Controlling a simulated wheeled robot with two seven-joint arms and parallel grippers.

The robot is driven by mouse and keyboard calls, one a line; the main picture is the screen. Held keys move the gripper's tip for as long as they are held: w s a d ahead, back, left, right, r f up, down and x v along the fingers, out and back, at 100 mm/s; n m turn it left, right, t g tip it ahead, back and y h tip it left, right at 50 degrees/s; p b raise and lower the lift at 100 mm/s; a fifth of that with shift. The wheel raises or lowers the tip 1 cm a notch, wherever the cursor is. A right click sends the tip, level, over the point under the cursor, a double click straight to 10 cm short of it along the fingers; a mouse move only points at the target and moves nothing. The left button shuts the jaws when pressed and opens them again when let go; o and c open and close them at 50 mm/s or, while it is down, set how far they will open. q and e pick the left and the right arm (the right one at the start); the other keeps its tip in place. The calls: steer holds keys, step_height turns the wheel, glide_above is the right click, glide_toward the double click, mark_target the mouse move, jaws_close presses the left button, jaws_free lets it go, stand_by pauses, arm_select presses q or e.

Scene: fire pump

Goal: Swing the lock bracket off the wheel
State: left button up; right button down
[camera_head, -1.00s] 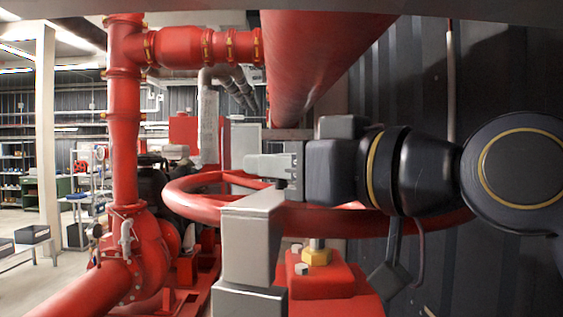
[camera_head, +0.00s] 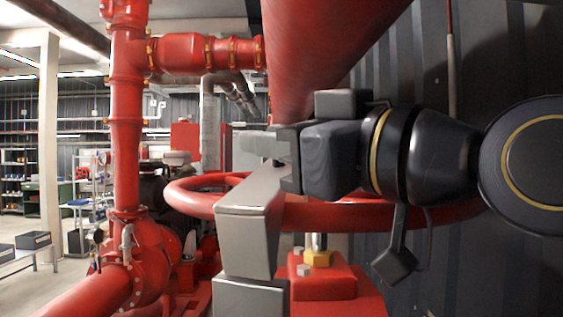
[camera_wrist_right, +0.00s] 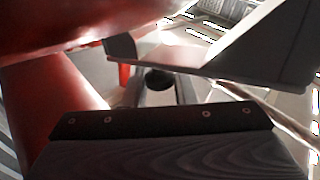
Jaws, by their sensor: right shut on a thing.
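The red wheel (camera_head: 205,207) lies roughly level in the head view, behind the bracket and partly hidden by my right arm. The grey lock bracket (camera_head: 246,228) is a blocky metal arm at the wheel's near side, leaning with its top to the right. My right gripper (camera_head: 283,160) comes in from the right and is shut on the bracket's upper end. The exact contact is partly hidden. In the right wrist view, grey metal and red surfaces are close in front of the gripper, too close to tell apart surely. My left gripper is not in view.
A thick red pipe (camera_head: 325,50) runs just above my right gripper. A red base (camera_head: 325,283) with a brass-coloured nut stands below the wheel. A dark ribbed wall (camera_head: 490,60) is close on the right. Red pump piping (camera_head: 127,150) stands to the left, with open floor beyond.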

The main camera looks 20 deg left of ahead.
mark_target(249, 194)
steer(key=s+n+y+b, duration=0.1)
steer(key=s+n, duration=0.1)
steer(key=s+n+g+y+b, duration=0.1)
steer(key=s+n+b, duration=0.1)
steer(key=n, duration=0.1)
steer(key=s+r+n+y+b, duration=0.1)
steer(key=s+n+b, duration=0.1)
steer(key=shift+s+a+r+n, duration=0.1)
steer(key=shift+s+a+n, duration=0.05)
steer(key=shift+s+n, duration=0.2)
steer(key=s+f+n+g+y+b, duration=0.3)
steer(key=s+n+g+b, duration=0.7)
steer(key=n, duration=0.7)
steer(key=shift+a+f+b, duration=0.15)
steer(key=shift+f+b, duration=0.6)
steer(key=shift+f, duration=0.3)
steer(key=shift+s+n, duration=0.15)
steer(key=shift+n, duration=0.1)
steer(key=c, duration=1.2)
jaws_free()
